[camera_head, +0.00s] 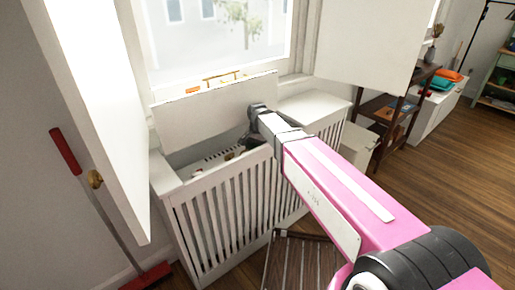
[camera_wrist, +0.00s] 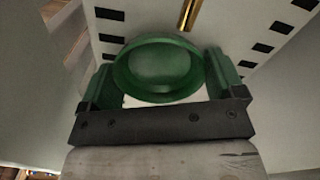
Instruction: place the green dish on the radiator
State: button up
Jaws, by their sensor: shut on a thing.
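The round green dish (camera_wrist: 160,70) sits between the two fingers of my gripper (camera_wrist: 160,76) in the wrist view. The fingers are shut on it at its left and right sides. In the head view my gripper (camera_head: 243,148) is low inside the opening of the white slatted cover, and the dish cannot be made out there. The white radiator (camera_head: 205,160) with dark slots shows partly inside this cover. In the wrist view the radiator's slotted white surface (camera_wrist: 285,14) lies beyond the dish. I cannot tell whether the dish touches it.
The slatted cover (camera_head: 235,205) stands below the window, its lid panel (camera_head: 205,115) raised behind my gripper. A white door or shutter (camera_head: 95,100) stands close on the left. A brass-coloured rod (camera_wrist: 189,14) shows beyond the dish. A dark slatted thing (camera_head: 300,262) lies on the floor in front.

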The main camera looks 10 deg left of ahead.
jog(key=o, duration=0.7)
jog(key=shift+o, duration=0.2)
notch_tip(320, 180, up, 12)
jog(key=shift+r, duration=0.1)
